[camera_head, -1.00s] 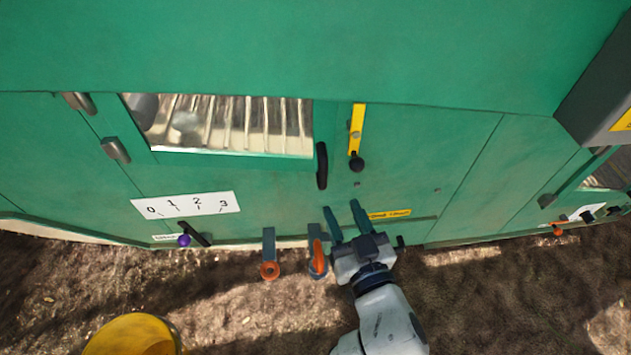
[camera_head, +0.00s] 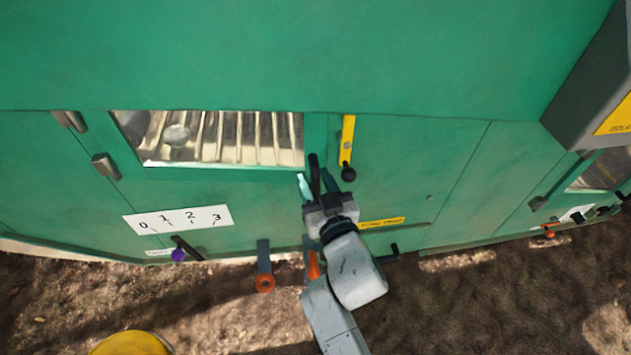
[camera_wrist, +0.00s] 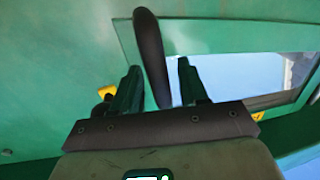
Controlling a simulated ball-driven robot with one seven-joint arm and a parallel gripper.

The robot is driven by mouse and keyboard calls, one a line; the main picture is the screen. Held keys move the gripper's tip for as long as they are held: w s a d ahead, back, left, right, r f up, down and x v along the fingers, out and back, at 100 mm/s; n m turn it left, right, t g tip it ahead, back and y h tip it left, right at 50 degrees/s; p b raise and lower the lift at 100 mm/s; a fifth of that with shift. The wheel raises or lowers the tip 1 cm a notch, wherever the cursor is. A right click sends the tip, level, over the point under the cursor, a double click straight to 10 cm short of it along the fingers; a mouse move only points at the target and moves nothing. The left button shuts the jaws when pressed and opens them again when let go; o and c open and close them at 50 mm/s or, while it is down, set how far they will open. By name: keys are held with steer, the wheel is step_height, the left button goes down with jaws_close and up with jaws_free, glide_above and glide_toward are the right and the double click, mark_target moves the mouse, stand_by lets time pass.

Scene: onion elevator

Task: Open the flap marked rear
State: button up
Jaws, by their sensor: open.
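A green flap (camera_head: 230,175) with a slatted window is in the left half of the head view. Its dark upright handle (camera_head: 314,164) is at the window's lower right corner. My gripper (camera_head: 315,184) is open, with one finger on each side of this handle. In the wrist view the handle (camera_wrist: 150,45) stands between the open fingers (camera_wrist: 159,85), nearer the left one; I cannot tell whether they touch it. I can read no "rear" mark on any flap. A second windowed flap (camera_head: 557,195) is at the far right.
A yellow bar with a black knob (camera_head: 347,174) is just right of my gripper. Below are a 0-3 scale (camera_head: 180,219), a purple-knobbed lever (camera_head: 178,254) and an orange-ended lever (camera_head: 265,283). A grey box (camera_head: 592,105) juts out at upper right.

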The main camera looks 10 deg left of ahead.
jaws_close()
stand_by(0.4)
